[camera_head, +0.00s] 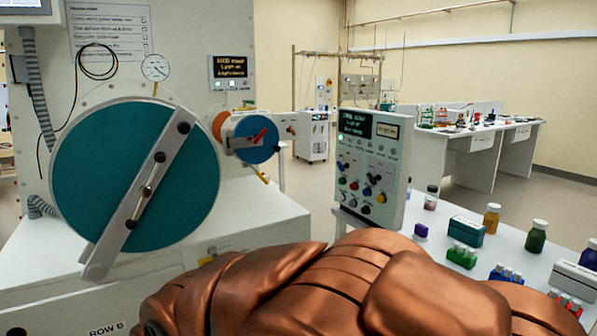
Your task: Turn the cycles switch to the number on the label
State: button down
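A grey control panel (370,165) stands upright at the right of centre, on the near left end of a white bench. It has a dark display (355,123) with small lit text, a cream label (387,130) at its upper right, and several coloured knobs and switches (367,185) below. The label's writing and the switch markings are too small to read. I cannot tell which knob is the cycles switch. My copper-coloured arm fills the lower middle, below the panel. My gripper is not in view.
A glovebox with a large round teal door (135,175) and a smaller blue port (254,139) stands at the left. Bottles (491,219), tube racks (462,255) and boxes crowd the bench (410,236) right of the panel. A far bench (535,150) stands behind open floor.

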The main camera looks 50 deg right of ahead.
aim_at(340, 165)
jog(key=u, duration=0.35)
jog(key=k, duration=0.55)
jog(key=u, duration=0.35)
jog(key=i, duration=1.5)
jog(key=z, duration=1.55)
jog(key=i, duration=0.8)
jog(key=z, duration=0.95)
